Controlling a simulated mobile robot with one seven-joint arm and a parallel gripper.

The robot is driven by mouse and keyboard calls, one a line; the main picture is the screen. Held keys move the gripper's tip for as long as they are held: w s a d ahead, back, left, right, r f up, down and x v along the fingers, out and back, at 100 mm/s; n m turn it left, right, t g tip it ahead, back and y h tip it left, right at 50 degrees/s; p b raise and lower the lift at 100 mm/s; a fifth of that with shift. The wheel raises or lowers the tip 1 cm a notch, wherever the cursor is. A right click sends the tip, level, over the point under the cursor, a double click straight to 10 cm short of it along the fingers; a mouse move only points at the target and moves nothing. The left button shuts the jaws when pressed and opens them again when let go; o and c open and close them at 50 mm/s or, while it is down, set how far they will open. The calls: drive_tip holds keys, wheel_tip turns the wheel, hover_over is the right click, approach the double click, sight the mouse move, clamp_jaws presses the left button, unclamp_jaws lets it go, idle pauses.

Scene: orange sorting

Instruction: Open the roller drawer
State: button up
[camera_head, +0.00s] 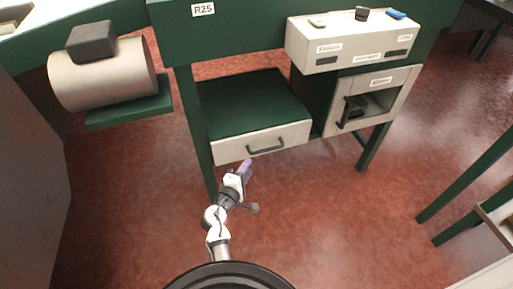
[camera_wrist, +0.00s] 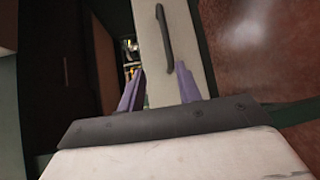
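A drawer with a pale front (camera_head: 262,141) and a dark bar handle (camera_head: 265,148) sits under the left of the green workbench. In the wrist view, the pale front (camera_wrist: 160,75) runs up the picture with its handle (camera_wrist: 164,38) beyond my fingertips. A narrow gap with small yellow items (camera_wrist: 131,62) shows beside the front. My gripper (camera_head: 246,167) is near the front's lower left in the head view. Its purple fingers (camera_wrist: 160,72) are apart and reach along both sides of the front in the wrist view. Nothing is visibly held; contact cannot be told.
A pale cabinet (camera_head: 387,82) with a dark handle and an open-looking front is at the right. A labelled box (camera_head: 350,47) stands above it. A metal cylinder (camera_head: 105,78) is on a green shelf at left. The red floor (camera_head: 320,215) is clear in front.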

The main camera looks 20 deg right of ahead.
sight(267, 150)
drive_tip(key=shift+g+h, duration=0.3)
drive_tip(key=x, duration=0.9)
drive_tip(key=s+f+p+x, duration=0.1)
drive_tip(key=x, duration=0.4)
drive_tip(key=shift+d, duration=0.4)
clamp_jaws()
